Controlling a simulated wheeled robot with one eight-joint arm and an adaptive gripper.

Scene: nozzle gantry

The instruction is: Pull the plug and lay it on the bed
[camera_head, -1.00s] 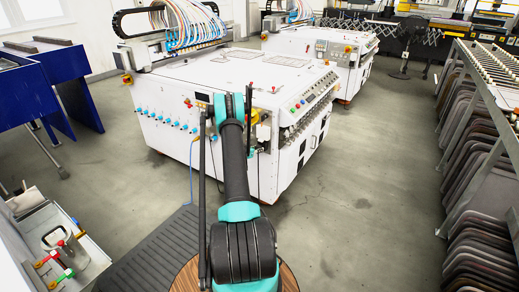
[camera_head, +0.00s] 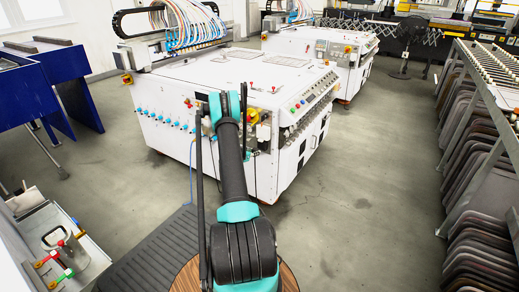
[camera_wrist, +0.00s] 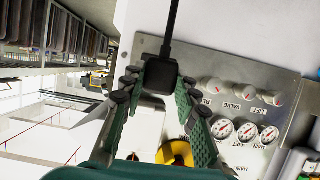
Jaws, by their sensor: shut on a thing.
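In the wrist view, my gripper (camera_wrist: 160,82) is shut on a black plug (camera_wrist: 160,74). The green fingers with dark pads sit on both sides of it, and a black cable (camera_wrist: 172,22) runs from it to the top edge. The plug is in front of a grey metal panel; I cannot tell whether it is still in its socket. In the head view, my arm reaches the front of the near white machine, and the plug does not show clearly. The machine's flat white bed (camera_head: 240,66) is on top, behind the arm.
The wrist view shows gauges (camera_wrist: 222,129), valve knobs (camera_wrist: 240,92) and a yellow switch (camera_wrist: 178,153) close beside the fingers. In the head view, small red-topped parts stand on the bed's front edge. A rack (camera_head: 485,120) is at right and a blue table (camera_head: 30,95) at left.

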